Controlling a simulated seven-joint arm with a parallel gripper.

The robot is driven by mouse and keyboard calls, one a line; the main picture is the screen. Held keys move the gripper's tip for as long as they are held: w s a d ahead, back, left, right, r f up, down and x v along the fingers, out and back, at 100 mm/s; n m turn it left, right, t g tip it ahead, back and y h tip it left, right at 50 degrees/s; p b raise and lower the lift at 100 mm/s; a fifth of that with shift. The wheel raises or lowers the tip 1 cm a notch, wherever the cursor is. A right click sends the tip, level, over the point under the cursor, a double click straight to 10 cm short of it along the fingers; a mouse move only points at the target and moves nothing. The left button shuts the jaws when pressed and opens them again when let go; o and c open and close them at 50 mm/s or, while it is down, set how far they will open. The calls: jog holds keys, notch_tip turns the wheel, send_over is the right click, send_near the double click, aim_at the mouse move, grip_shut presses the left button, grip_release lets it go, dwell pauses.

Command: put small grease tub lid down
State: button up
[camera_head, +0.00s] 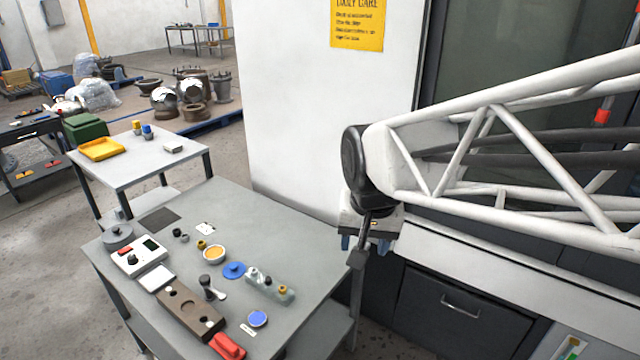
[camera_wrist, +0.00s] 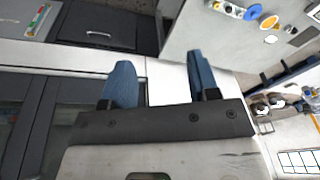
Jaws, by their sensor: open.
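A blue round lid with a small raised knob (camera_head: 234,270) lies flat on the grey table. It also shows in the wrist view (camera_wrist: 252,13). Next to it stands a white open tub with orange grease (camera_head: 214,254), also in the wrist view (camera_wrist: 270,22). A second blue disc with a pale rim (camera_head: 257,318) lies near the table's front; I cannot tell which of the two is the small tub's lid. My gripper (camera_head: 366,244) is open and empty, beyond the table's right edge. Its blue fingers are apart in the wrist view (camera_wrist: 160,65).
The grey table (camera_head: 310,245) also holds a grey block with bottles (camera_head: 270,286), a brown block (camera_head: 184,307), a white device (camera_head: 139,256) and a red object (camera_head: 228,346). Its back right is clear. A white wall and dark cabinet (camera_head: 455,305) stand close to the arm.

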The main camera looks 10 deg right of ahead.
jog(key=s+d+f+n, duration=0.1)
jog(key=s+d+n, duration=0.1)
jog(key=s, duration=0.8)
jog(key=shift+d+n, duration=0.35)
jog(key=shift+n, duration=0.15)
